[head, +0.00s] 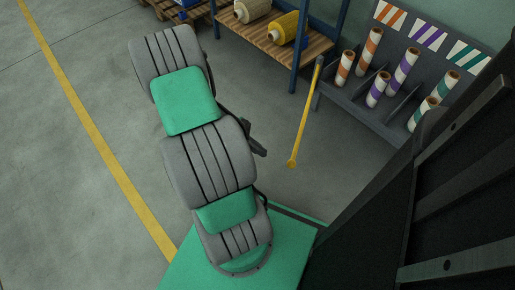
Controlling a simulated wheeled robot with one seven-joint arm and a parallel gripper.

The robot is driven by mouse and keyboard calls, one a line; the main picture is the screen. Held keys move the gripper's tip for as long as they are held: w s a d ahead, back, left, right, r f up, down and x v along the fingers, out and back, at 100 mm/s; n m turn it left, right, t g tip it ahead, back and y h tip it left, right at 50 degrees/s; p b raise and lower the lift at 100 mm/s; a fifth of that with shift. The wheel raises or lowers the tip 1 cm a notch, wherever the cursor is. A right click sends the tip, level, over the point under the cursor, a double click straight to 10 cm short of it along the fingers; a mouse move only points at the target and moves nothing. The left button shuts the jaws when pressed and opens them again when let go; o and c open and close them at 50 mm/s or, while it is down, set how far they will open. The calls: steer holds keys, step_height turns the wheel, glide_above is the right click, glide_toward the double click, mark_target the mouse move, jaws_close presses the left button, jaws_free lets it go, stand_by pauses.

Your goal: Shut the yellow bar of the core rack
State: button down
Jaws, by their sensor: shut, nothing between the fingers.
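The yellow bar (304,115) stands swung out from the left end of the grey core rack (372,118), pointing toward me. Its far end meets the rack's left post, and its near end has a small round yellow tip. The rack's front is not crossed by the bar. My gripper (259,147) shows only as a dark part sticking out from behind my grey and green arm, left of the bar and apart from it. It is shut and looks empty; most of it is hidden by the arm.
The rack holds several cores with orange, purple (402,72) and green bands, under matching striped cards. A wooden shelf (272,42) with yarn-like rolls stands left of the rack. A pallet lies at the top. Grey floor around the bar is clear.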

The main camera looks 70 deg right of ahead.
steer(key=s+d+f+b, duration=0.2)
steer(key=s+f+b, duration=0.1)
steer(key=s, duration=0.4)
steer(key=shift+f, duration=0.8)
steer(key=shift+d, duration=0.2)
